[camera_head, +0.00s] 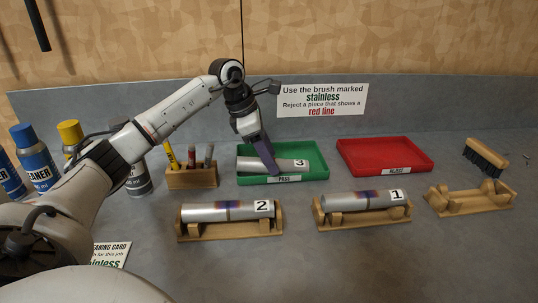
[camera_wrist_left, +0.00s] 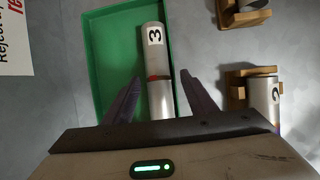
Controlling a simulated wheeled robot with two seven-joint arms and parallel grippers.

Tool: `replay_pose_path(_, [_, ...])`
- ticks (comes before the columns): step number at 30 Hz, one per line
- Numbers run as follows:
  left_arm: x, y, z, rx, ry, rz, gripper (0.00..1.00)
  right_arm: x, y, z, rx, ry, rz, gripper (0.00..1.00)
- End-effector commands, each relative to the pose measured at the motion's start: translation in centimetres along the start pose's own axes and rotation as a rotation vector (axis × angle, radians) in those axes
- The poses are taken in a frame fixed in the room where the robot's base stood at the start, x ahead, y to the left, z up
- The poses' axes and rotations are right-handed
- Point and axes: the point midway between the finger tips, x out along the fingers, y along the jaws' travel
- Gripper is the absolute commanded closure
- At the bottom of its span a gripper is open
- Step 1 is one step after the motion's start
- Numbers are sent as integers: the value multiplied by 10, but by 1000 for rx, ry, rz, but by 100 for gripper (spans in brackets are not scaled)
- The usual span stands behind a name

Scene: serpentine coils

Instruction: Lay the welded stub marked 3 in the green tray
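The metal stub marked 3 (camera_head: 250,164) lies lengthwise in the green tray (camera_head: 318,170), which is labelled PASS. In the left wrist view the stub (camera_wrist_left: 155,55) lies along one side of the green tray (camera_wrist_left: 98,50), label facing up, with a dark reddish band near its middle. My left gripper (camera_head: 270,168) is over the tray at the stub. In the left wrist view its fingers (camera_wrist_left: 160,98) are spread on either side of the stub, with gaps to it. It hides part of the stub in the head view. My right gripper is out of view.
Stub 2 (camera_head: 228,211) and stub 1 (camera_head: 362,200) rest on wooden cradles in front. A red tray (camera_head: 428,164) is to the right. An empty cradle (camera_head: 470,201) and a brush (camera_head: 486,157) are far right. A marker block (camera_head: 191,179) and several bottles stand left.

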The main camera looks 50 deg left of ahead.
Motion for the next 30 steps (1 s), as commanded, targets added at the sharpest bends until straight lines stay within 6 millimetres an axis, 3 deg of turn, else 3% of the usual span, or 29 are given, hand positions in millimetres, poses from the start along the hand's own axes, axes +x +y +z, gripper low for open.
replay_pose_path(11, [-10,1,4,0,0,1,49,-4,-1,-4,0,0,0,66])
replay_pose_path(14, [-24,2,5,0,-1,4,49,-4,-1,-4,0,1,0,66])
replay_pose_path(24, [-100,2,6,0,-2,3,49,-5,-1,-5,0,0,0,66])
replay_pose_path(30, [-126,2,5,0,0,1,49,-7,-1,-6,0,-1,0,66])
